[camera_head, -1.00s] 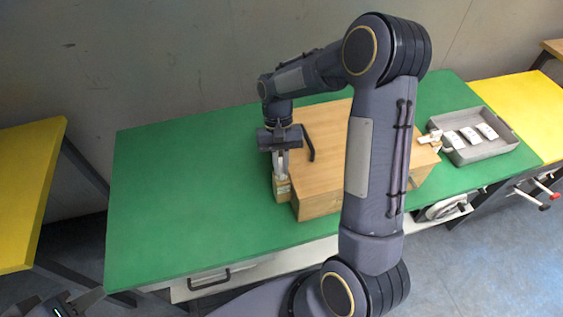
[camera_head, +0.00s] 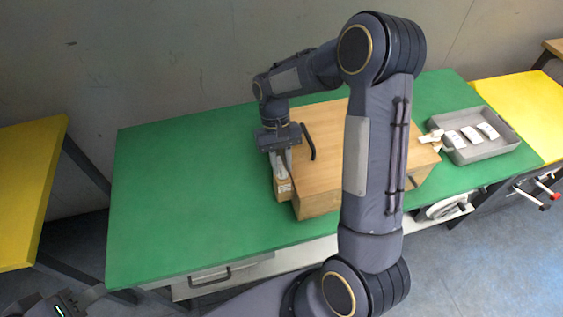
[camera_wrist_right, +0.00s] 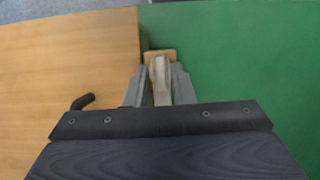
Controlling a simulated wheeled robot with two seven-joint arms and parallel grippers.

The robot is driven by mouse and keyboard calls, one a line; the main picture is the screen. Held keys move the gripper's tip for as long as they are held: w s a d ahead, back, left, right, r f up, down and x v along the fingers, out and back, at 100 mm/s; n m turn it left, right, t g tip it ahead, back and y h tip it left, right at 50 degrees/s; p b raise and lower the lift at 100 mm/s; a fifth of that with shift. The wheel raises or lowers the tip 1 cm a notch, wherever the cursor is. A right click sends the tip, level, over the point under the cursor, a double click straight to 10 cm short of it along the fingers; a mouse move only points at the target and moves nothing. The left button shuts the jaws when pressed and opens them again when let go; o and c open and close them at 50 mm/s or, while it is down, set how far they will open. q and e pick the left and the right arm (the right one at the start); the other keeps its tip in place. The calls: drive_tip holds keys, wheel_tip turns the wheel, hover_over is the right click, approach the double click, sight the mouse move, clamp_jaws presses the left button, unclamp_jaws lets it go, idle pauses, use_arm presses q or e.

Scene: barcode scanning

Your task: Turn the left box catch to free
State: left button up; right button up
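The wooden box (camera_head: 325,160) sits on the green table. The left box catch is a small pale lever (camera_wrist_right: 160,78) on a wooden block at the box's left side; the block (camera_head: 282,188) shows in the head view. My right gripper (camera_head: 282,166) points down over this block. In the right wrist view my right gripper (camera_wrist_right: 160,82) has one finger on each side of the lever, which fills almost all the room between them; it looks shut on it. My left gripper (camera_head: 68,304) is at the bottom left corner, its fingers cut off.
A dark bent handle (camera_head: 309,142) stands up from the box lid, close beside my right gripper. A grey tray (camera_head: 478,156) with several white items is at the right. My right arm crosses in front of the box's right part. The table's left is clear.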

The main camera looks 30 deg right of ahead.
drive_tip(key=shift+o, duration=0.8)
drive_tip(key=v, duration=0.7)
drive_tip(key=shift+r, duration=0.35)
drive_tip(key=shift+w, duration=0.1)
